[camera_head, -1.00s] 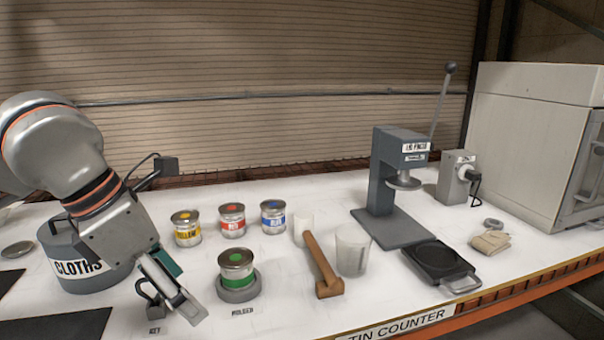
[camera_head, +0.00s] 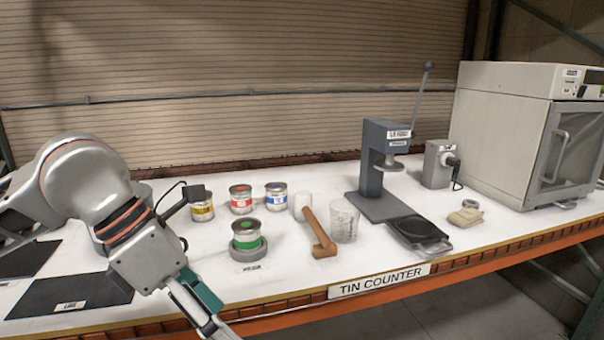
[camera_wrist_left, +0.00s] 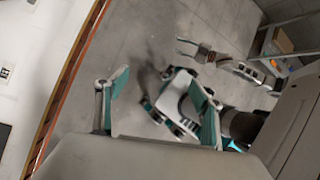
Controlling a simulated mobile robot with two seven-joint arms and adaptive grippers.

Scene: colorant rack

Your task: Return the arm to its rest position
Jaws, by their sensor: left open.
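My left gripper (camera_head: 208,318) reaches down past the front edge of the counter (camera_head: 480,247), at the bottom of the head view. Its fingertips are cut off by the frame there. In the left wrist view my left gripper (camera_wrist_left: 158,98) has its two fingers spread apart with nothing between them. They hang over the grey floor, beside the counter edge. A second arm with a small gripper (camera_wrist_left: 190,48) shows in the left wrist view, and I take it as my right one.
A green-banded tin (camera_head: 246,242) stands on a round holder near my left arm. Behind are yellow (camera_head: 203,212), red (camera_head: 241,204) and blue (camera_head: 276,200) tins.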

